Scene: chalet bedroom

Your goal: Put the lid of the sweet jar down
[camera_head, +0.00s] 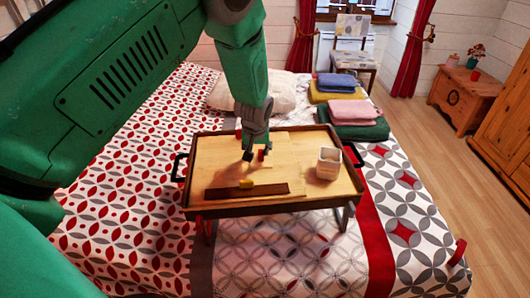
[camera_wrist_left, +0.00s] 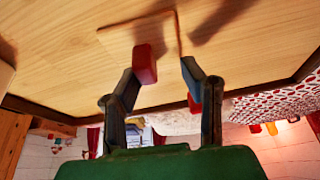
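A small white jar (camera_head: 328,163) stands upright on the right part of a wooden bed tray (camera_head: 215,160). Its top looks open. I cannot single out the lid with certainty. A thin, pale wooden board (camera_head: 278,148) lies flat on the tray, and its edge also shows in the wrist view. My left gripper (camera_head: 255,155) points down over the middle of the tray, left of the jar. In the wrist view my left gripper (camera_wrist_left: 170,82) has its fingers apart with nothing between them. My right gripper is not in view.
The tray stands on a patterned bed (camera_head: 130,225). Folded towels (camera_head: 352,112) are stacked behind the tray. A wooden chest (camera_head: 465,100) stands at the far right.

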